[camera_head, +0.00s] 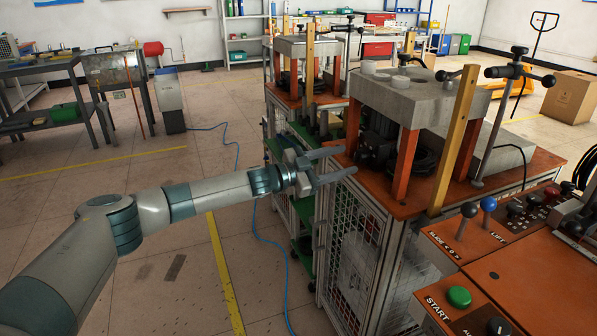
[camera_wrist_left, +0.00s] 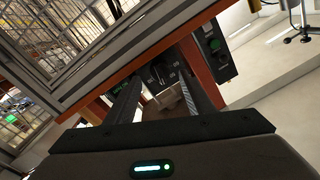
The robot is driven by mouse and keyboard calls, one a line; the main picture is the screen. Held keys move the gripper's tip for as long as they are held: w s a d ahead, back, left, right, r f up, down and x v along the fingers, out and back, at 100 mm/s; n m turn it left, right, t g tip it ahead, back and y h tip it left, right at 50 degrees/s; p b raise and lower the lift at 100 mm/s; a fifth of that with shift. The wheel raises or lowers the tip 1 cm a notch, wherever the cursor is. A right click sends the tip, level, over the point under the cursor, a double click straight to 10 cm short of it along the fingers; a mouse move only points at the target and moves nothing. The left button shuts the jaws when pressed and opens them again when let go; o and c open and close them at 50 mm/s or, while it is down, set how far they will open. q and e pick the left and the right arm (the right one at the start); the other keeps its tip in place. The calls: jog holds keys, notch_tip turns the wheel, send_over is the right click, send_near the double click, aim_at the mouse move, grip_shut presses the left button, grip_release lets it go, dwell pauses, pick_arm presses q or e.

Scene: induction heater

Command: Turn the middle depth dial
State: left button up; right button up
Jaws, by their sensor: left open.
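My left gripper (camera_head: 331,165) is open and empty, its two fingers pointing right at the left side of the near orange-topped machine. In the left wrist view my left gripper (camera_wrist_left: 158,68) shows its two dark fingers apart. Between and beyond them is a dark panel (camera_wrist_left: 160,73) with small pale marks, too small and dark to tell one dial from another. I cannot make out the middle depth dial for certain in either view. A gap seems to separate the fingers from that panel. My right gripper is not in view.
The machine's orange top (camera_head: 405,205) carries a grey block (camera_head: 425,100) on orange posts. A dark box with a green button (camera_wrist_left: 215,45) is in the wrist view. A console with a green start button (camera_head: 459,296) stands at lower right. Floor left of the machine is mostly clear.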

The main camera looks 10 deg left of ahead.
pick_arm(q)
jog(key=v, duration=1.3)
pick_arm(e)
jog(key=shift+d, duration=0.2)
pick_arm(q)
jog(key=shift+s, duration=0.1)
jog(key=shift+c, duration=0.5)
